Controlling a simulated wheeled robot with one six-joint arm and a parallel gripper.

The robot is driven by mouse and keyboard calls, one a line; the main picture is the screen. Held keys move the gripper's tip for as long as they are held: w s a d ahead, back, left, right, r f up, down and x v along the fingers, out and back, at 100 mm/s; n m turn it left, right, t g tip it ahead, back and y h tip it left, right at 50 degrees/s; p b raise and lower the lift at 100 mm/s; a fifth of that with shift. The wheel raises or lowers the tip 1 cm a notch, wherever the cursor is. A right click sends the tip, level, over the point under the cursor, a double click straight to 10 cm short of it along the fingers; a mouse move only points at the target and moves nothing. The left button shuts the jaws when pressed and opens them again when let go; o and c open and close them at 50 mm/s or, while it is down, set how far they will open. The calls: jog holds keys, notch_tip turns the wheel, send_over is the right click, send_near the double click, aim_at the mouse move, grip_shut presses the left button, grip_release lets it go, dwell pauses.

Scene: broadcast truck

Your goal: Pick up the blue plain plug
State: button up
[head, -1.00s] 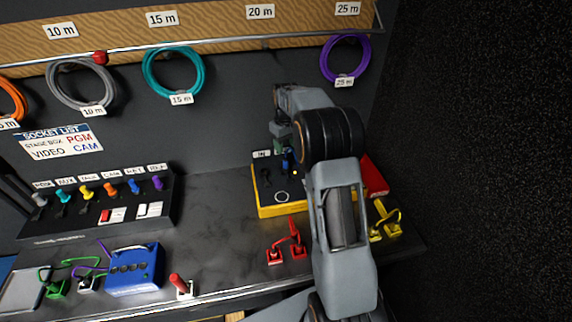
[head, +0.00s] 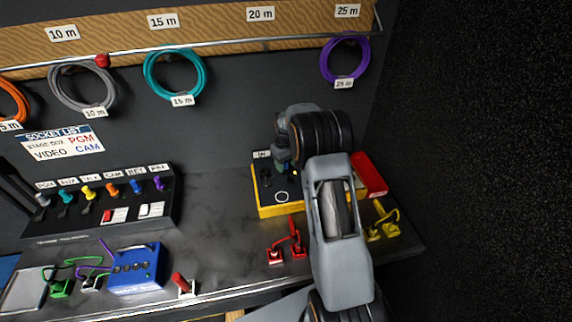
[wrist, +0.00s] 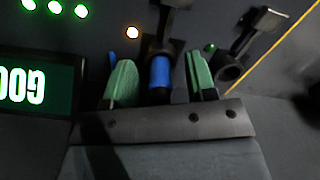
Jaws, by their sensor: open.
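The blue plug (wrist: 160,72) stands on the dark top of the yellow-sided box, seen in the wrist view between my two green fingertips. My gripper (wrist: 161,80) is open around it, with a dark gap visible on each side, wider on the right. In the head view my gripper (head: 281,164) is low over the back of the yellow-sided box (head: 282,210), and my own arm covers part of that box. The blue plug is mostly hidden there.
A red block (head: 369,174), red plugs (head: 276,256) and yellow plugs (head: 386,226) lie near the box.

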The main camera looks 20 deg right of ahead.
jog(key=shift+c, duration=0.5)
jog(key=c, duration=0.8)
jog(key=shift+r, duration=0.1)
